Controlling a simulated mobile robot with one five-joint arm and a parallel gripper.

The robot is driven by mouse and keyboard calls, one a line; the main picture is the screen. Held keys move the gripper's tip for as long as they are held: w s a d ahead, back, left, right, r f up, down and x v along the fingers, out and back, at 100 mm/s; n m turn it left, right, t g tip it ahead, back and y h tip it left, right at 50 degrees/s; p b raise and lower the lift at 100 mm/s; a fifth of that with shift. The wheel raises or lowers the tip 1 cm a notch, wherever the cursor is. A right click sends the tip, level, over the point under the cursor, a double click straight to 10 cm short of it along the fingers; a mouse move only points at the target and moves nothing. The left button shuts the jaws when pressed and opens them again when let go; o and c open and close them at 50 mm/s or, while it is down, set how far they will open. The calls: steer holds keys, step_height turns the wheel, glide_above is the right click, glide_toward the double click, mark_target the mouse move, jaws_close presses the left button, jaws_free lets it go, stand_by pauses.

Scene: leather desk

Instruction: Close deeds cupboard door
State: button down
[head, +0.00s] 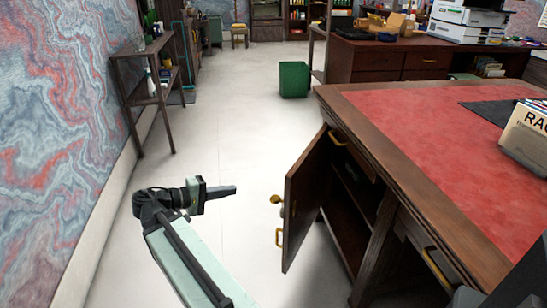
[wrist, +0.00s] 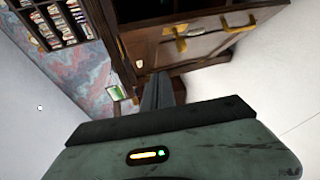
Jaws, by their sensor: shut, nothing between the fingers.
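The deeds cupboard door (head: 306,195) is a dark wood panel standing open, swung out from the desk's cupboard (head: 343,232). Its brass pull (head: 279,237) and a brass knob (head: 277,199) are on the side towards my gripper. My gripper (head: 235,189) is shut and empty, left of the door and apart from it, pointing right. In the wrist view its closed fingers (wrist: 158,92) point at dark wood with brass pulls (wrist: 175,46); which panel this is I cannot tell for sure. The cupboard's inside is partly hidden behind the door.
The desk (head: 420,115) with a red leather top fills the right. A drawer (head: 350,159) with a brass pull sits above the cupboard. A marbled wall (head: 50,130) and a wooden shelf stand (head: 150,95) line the left. A green bin (head: 294,79) stands behind. The pale floor between is clear.

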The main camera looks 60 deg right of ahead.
steer(key=w+a+r+n+t+y+p, duration=0.1)
steer(key=w+a+r+t+y+p, duration=0.1)
steer(key=a+r+p, duration=0.9)
steer(key=w+a+r+n+t+y+p, duration=0.2)
steer(key=w+a+r+y+p, duration=0.2)
steer(key=p, duration=2)
steer(key=w+a+r+n+t+y+p, duration=0.1)
steer(key=w+a+r+y+p, duration=0.3)
steer(key=a+r+p, duration=1.4)
step_height(320, 180, up, 6)
steer(key=t+y, duration=0.1)
steer(key=y, duration=0.2)
steer(key=shift+a+y, duration=0.4)
